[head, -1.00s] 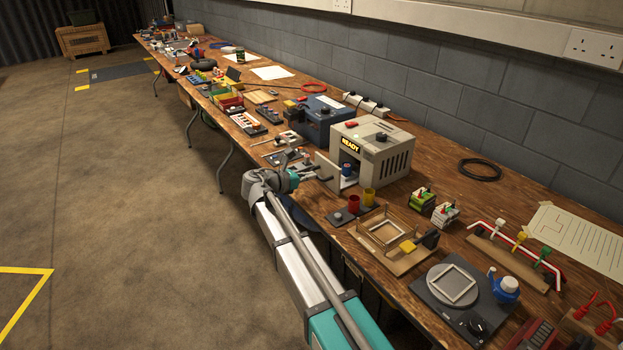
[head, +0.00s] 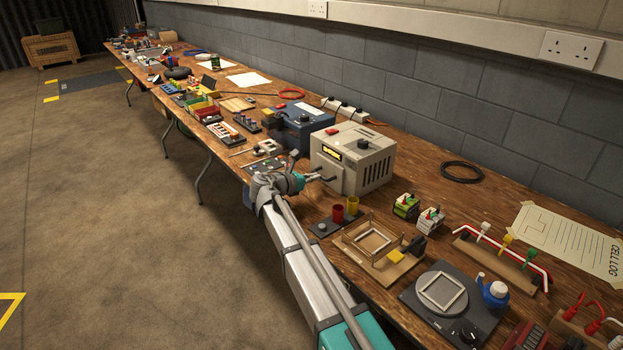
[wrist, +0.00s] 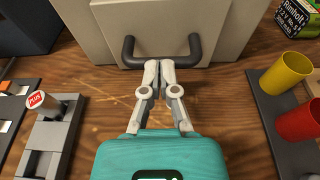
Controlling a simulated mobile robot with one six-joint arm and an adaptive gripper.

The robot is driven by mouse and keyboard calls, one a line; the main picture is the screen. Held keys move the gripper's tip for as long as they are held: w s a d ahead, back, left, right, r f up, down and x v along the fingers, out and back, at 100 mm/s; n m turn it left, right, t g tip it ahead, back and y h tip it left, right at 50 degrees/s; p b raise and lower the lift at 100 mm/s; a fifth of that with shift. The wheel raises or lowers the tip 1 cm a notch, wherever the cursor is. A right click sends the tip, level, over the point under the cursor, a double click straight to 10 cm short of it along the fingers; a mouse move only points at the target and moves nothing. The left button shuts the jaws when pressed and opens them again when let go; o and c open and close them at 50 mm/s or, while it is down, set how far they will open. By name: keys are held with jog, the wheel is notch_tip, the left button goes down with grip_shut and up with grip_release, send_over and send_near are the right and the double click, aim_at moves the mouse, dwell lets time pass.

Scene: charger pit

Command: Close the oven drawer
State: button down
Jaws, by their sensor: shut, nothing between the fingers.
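In the wrist view the pale drawer front (wrist: 205,22) carries a dark bar handle (wrist: 129,50). My gripper (wrist: 158,66) is shut and empty, its fingertips together at the middle of the handle, touching or very close to it. In the head view my gripper (head: 312,176) reaches the front of the oven. The oven's inside is hidden.
A red cup (head: 338,214) and a yellow cup (head: 352,206) stand on a dark plate close right of my gripper. A blue machine (head: 303,122) is left of the oven. A grey tray with a PLUS-labelled piece (wrist: 42,102) lies left in the wrist view.

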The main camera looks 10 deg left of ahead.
jog(key=shift+w+d+r, duration=0.1)
jog(key=shift+w+d, duration=0.15)
jog(key=shift+w, duration=0.05)
jog(key=shift+s+a, duration=0.15)
jog(key=shift+s+a+r, duration=0.15)
jog(key=shift+s+a, duration=0.15)
jog(key=shift+s, duration=0.1)
jog(key=p+v, duration=0.1)
jog(key=v, duration=0.3)
jog(key=p+v, duration=0.1)
jog(key=v, duration=0.3)
jog(key=p+v, duration=0.1)
jog(key=v, duration=0.3)
jog(key=shift+a+f, duration=0.1)
jog(key=shift+f, duration=0.15)
jog(key=shift+s+a+r, duration=0.1)
jog(key=shift+s+a, duration=0.3)
jog(key=shift+s, duration=0.15)
